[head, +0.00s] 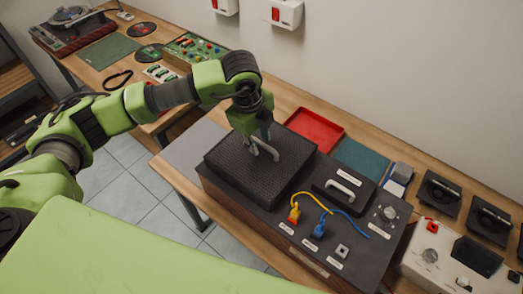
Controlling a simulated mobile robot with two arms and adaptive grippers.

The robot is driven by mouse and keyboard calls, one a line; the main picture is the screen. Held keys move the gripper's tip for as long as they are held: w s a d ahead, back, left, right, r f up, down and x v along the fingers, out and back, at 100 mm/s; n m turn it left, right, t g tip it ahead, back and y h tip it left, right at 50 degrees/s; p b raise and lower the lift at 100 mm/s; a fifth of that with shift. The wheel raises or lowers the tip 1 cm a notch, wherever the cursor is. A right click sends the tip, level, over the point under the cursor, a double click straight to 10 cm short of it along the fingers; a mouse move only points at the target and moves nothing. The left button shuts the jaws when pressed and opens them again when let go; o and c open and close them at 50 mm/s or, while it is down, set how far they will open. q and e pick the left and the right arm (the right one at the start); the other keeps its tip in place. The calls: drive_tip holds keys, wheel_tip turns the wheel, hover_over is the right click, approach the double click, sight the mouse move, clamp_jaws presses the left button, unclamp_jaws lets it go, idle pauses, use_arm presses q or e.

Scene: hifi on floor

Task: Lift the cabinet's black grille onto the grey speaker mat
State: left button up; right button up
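The black grille (236,172) is a square, finely meshed panel with a pale handle (263,150) on its top. It lies over the left part of the cabinet (289,231), a low box with a dark top and wooden front; I cannot tell whether a gap lies beneath it. My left gripper (264,136) points down at the handle, and its fingers overlap it. I cannot tell whether they are closed on it. The grey speaker mat (187,153) lies flat and bare on the bench, left of the cabinet. My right gripper is out of view.
The cabinet top also holds a black lid with a handle (341,188), yellow and blue plugs with cables (319,228), and a knob (387,213). Behind it are a red tray (314,130) and a teal mat (361,162). A light-coloured device (446,258) stands at right.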

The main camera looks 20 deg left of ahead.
use_arm(q)
clamp_jaws()
drive_tip(key=shift+r, duration=0.55)
drive_tip(key=s+r+b, duration=0.6)
drive_tip(key=s+r, duration=0.6)
drive_tip(key=s, duration=0.2)
drive_tip(key=shift+a, duration=0.45)
